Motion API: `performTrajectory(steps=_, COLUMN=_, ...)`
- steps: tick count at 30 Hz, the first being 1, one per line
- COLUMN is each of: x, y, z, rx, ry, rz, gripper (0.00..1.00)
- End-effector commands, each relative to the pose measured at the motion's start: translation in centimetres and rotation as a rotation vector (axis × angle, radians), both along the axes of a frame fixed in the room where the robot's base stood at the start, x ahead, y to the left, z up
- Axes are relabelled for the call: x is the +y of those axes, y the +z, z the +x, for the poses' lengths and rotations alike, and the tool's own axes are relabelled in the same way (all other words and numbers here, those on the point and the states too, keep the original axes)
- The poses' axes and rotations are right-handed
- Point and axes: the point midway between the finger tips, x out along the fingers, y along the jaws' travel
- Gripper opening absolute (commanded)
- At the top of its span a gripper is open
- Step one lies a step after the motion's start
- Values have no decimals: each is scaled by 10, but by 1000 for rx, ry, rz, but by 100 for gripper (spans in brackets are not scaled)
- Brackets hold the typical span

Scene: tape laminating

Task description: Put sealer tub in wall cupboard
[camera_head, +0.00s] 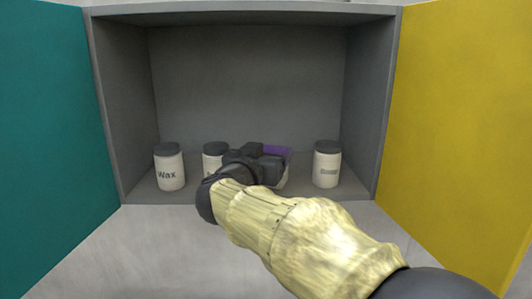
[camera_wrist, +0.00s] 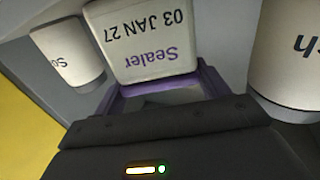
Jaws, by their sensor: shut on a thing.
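The sealer tub is a white tub with "Sealer" and "03 JAN 27" on its front, upside down in the wrist view (camera_wrist: 140,45). Its purple top shows in the head view (camera_head: 281,150), mostly hidden behind my gripper. My gripper (camera_head: 268,160) is shut on the tub at its purple top, inside the cupboard. Its dark body fills the bottom of the wrist view (camera_wrist: 160,130). The tub is low, close to the cupboard floor; I cannot tell whether it touches. The grey wall cupboard (camera_head: 250,75) is open, with a teal door (camera_head: 45,130) left and a yellow door (camera_head: 460,120) right.
A "Wax" jar (camera_head: 169,168) stands at the left of the cupboard floor. A second jar (camera_head: 212,160), partly hidden by my gripper, stands just left of the tub. A third jar (camera_head: 327,165) stands to its right, with a gap between. The upper space is empty.

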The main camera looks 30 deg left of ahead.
Motion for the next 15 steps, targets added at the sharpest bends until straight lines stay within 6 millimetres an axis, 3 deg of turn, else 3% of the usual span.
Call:
performTrajectory(steps=1, x=-1, y=-1, z=1, rx=-1, ry=-3, rz=0, gripper=41)
performTrajectory(steps=2, x=-1, y=-2, z=1, rx=0, ry=-3, rz=0, gripper=76)
performTrajectory(steps=5, x=-1, y=-2, z=1, rx=0, ry=-3, rz=0, gripper=96)
performTrajectory(steps=15, x=1, y=1, z=-1, rx=0, ry=1, rz=0, gripper=96)
